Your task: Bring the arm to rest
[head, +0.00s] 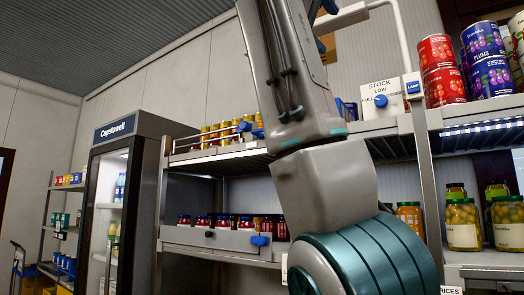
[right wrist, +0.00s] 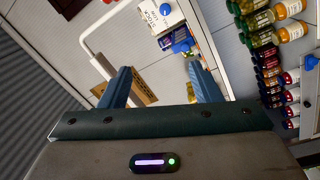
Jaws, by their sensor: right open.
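My right arm (head: 325,190) rises across the middle of the head view from the bottom and runs out of the top edge. Its gripper is mostly beyond that edge. In the right wrist view my right gripper (right wrist: 162,82) shows two blue fingers standing well apart, with nothing held between them. It points up and is raised, with the wall and a white pipe behind the fingers. My left arm and gripper are not in view.
A shelf unit (head: 428,190) with jars and tins stands close behind the arm. A white stock sign (head: 381,97) sits on its upper shelf, and a white pipe (head: 402,45) runs above. A glass-fronted cooler (head: 112,135) stands at left. The upper left is clear.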

